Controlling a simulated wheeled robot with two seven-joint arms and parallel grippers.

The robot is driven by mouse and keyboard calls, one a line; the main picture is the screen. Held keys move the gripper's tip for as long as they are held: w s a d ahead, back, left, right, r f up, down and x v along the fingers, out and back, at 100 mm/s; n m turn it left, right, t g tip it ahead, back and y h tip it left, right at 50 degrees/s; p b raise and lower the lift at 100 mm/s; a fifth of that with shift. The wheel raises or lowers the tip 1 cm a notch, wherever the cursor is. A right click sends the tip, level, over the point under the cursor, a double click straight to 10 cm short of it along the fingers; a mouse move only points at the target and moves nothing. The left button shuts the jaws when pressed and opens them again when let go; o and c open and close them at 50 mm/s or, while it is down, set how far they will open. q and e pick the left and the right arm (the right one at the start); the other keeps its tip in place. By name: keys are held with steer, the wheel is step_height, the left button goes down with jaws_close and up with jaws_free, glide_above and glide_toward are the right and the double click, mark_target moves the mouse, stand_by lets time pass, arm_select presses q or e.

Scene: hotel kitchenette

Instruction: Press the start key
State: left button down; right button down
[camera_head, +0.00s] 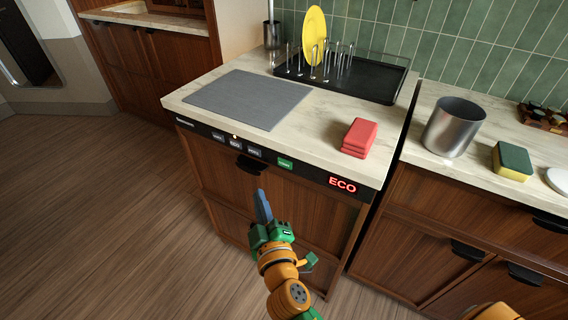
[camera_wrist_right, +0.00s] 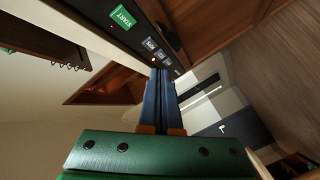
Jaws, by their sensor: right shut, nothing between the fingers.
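The green start key (camera_head: 285,163) is on the black control panel (camera_head: 306,173) along the front edge of the counter unit. It also shows in the right wrist view, with "START" readable (camera_wrist_right: 122,18). My right gripper (camera_head: 261,192) is shut and empty, its blue fingers together. In the head view it is in front of the unit, with its tips below the panel and left of the start key. In the wrist view the fingertips (camera_wrist_right: 160,72) appear near the grey keys, apart from the start key. I cannot tell the exact gap to the panel. My left gripper is not in view.
Several grey keys (camera_head: 235,142) sit left of the start key, with a small light above one. A dark handle (camera_head: 249,165) sits below the panel. Red sponges (camera_head: 358,137) and a grey mat (camera_head: 247,98) lie on top.

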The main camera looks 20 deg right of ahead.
mark_target(278, 163)
steer(key=w+d+p, duration=0.2)
steer(key=w+d, duration=0.3)
steer(key=d, duration=0.1)
steer(key=shift+d, duration=0.3)
stand_by(1.9)
steer(key=shift+w+d, duration=0.25)
steer(key=shift+d, duration=0.05)
steer(key=shift+w+d, duration=0.2)
steer(key=shift+d, duration=0.1)
stand_by(0.6)
steer(key=shift+a, duration=0.1)
steer(key=shift+s+a, duration=0.5)
